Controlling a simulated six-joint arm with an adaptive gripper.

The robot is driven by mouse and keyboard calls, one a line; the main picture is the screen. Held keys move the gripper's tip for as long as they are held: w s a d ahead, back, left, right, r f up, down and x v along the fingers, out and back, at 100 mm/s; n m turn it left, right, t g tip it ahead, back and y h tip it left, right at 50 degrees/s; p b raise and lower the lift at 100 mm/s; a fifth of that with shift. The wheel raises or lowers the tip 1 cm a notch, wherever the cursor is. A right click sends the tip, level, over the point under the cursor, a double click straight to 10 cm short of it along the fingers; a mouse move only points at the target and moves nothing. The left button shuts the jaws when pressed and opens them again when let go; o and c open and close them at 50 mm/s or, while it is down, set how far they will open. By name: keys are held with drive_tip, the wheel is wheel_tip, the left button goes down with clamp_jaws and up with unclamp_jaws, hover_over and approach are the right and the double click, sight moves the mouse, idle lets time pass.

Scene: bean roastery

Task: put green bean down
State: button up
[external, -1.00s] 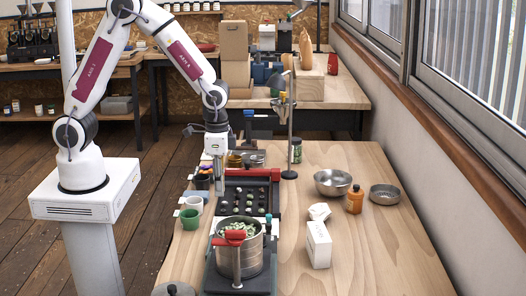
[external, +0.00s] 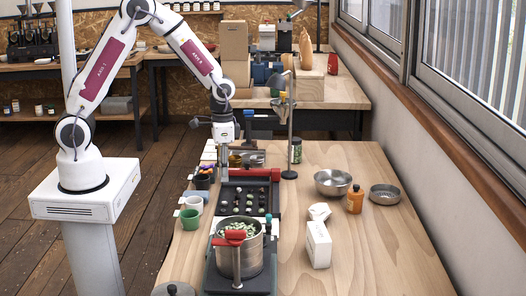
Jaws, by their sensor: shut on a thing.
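My gripper (external: 223,174) points down at the back left corner of the black tray (external: 229,208). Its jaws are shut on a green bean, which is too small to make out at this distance. Whether the fingertips touch the tray or hover above it I cannot tell. The tray has several small cells, with pale and dark beans in rows. A steel pot (external: 240,260) in front of the tray holds many green beans (external: 238,228).
White (external: 194,204) and green (external: 190,219) cups stand left of the tray. A metal stand (external: 290,130) rises behind it. A steel bowl (external: 332,182), an orange bottle (external: 355,199) and a white box (external: 318,244) stand to the right. The front right of the table is clear.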

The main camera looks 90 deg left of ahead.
drive_tip(key=a+m, duration=0.5)
drive_tip(key=a, duration=0.6)
drive_tip(key=shift+s+a+m, duration=0.15)
drive_tip(key=shift+a+m, duration=0.25)
drive_tip(key=shift+r, duration=0.1)
hover_over(228, 192)
drive_tip(key=shift+s+a+f, duration=0.1)
drive_tip(key=shift+a+f, duration=0.05)
drive_tip(key=shift+f, duration=2.35)
drive_tip(key=shift+f, duration=0.1)
drive_tip(key=shift+f, duration=2.2)
drive_tip(key=shift+f, duration=0.2)
